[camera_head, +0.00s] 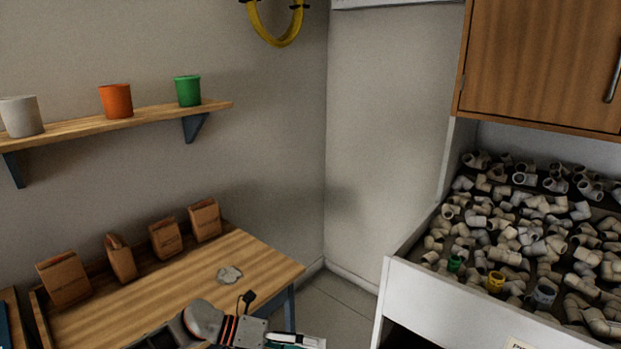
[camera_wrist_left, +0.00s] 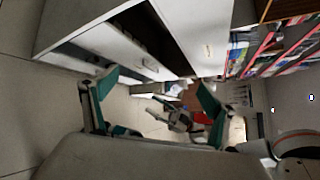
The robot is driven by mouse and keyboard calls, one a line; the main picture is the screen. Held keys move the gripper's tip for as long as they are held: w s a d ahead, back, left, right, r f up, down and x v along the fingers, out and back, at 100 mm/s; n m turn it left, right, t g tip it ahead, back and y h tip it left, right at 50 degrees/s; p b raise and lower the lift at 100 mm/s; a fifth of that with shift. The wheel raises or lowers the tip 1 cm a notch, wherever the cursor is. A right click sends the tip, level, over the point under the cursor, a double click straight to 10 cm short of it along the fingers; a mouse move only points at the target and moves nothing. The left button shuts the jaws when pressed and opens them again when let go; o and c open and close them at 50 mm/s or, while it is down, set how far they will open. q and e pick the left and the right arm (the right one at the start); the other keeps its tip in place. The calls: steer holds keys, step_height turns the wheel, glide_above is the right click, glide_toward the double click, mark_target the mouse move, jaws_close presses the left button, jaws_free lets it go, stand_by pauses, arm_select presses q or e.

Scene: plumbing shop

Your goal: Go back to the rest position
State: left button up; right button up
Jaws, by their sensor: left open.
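My left arm shows at the bottom of the head view, in front of the wooden table (camera_head: 255,262). Only part of its gripper (camera_head: 297,343) shows there, at the bottom edge. In the left wrist view my left gripper (camera_wrist_left: 152,88) is open, its two teal-padded fingers wide apart. Nothing is held between them. Beyond the fingers are floor, a white cabinet (camera_wrist_left: 120,55) and a blurred grey and dark shape (camera_wrist_left: 178,118) that I cannot identify.
Several brown paper bags (camera_head: 164,240) and a pale lump (camera_head: 229,274) are on the table. A shelf (camera_head: 120,121) above holds white, orange and green cups. On the right, a white bin (camera_head: 412,282) holds many pipe fittings. Floor (camera_head: 335,297) shows between table and bin.

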arm_select(q)
steer(key=s+d+r+n+t+h+p, duration=0.1)
steer(key=s+d+r+n+t+h, duration=0.2)
steer(key=n+t, duration=0.45)
steer(key=s+a+f+n+t+y+p, duration=0.1)
steer(key=s+a+f+n+t+y, duration=0.15)
steer(key=a+f+n+y, duration=0.6)
steer(key=s+a+n+t+y+p, duration=0.15)
steer(key=a+n+t, duration=0.35)
steer(key=n, duration=0.9)
steer(key=s+a+f+n+g+y, duration=0.2)
steer(key=s+a+f+n, duration=0.1)
steer(key=s+a+f, duration=0.2)
steer(key=s+a+f+n+g+y, duration=0.3)
steer(key=s+a+f+n, duration=0.1)
steer(key=s, duration=0.6)
steer(key=a+f, duration=0.1)
steer(key=a, duration=0.1)
steer(key=shift+s+a+p, duration=0.15)
steer(key=shift+a+p, duration=0.2)
arm_select(e)
steer(key=shift+s+d+r+g, duration=0.3)
steer(key=shift+s+d+r, duration=0.4)
steer(key=shift+r, duration=0.1)
